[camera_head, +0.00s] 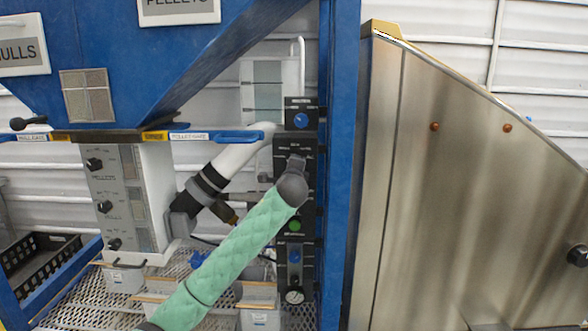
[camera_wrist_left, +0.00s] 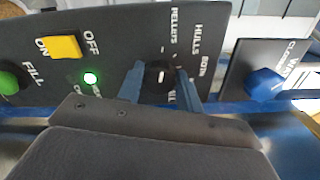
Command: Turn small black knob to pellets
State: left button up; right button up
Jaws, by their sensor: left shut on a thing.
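The small black knob (camera_wrist_left: 160,78) with a white mark sits on a black control panel (camera_wrist_left: 110,30) in the left wrist view. PELLETS, HULLS and BOTH are printed beside it. The mark runs roughly up and down in that view; I cannot tell which label it points to. My left gripper (camera_wrist_left: 161,85) has its two blue fingers on either side of the knob, shut on it. In the head view my left gripper (camera_head: 296,166) is against the upright panel, and it hides the knob. My right gripper is in neither view.
The panel also has a yellow switch (camera_wrist_left: 65,47), a green FILL button (camera_wrist_left: 8,82) and a lit green lamp (camera_wrist_left: 91,79). A blue knob (camera_wrist_left: 265,84) is on a separate plate. A blue post (camera_head: 340,170) and a steel hopper (camera_head: 450,200) stand right of the panel.

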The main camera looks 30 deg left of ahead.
pick_arm(q)
jog(key=shift+n, duration=0.5)
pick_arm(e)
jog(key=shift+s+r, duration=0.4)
pick_arm(q)
jog(key=shift+f, duration=0.1)
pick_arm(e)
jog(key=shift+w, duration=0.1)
pick_arm(q)
jog(key=o, duration=0.9)
jog(key=shift+o, duration=0.4)
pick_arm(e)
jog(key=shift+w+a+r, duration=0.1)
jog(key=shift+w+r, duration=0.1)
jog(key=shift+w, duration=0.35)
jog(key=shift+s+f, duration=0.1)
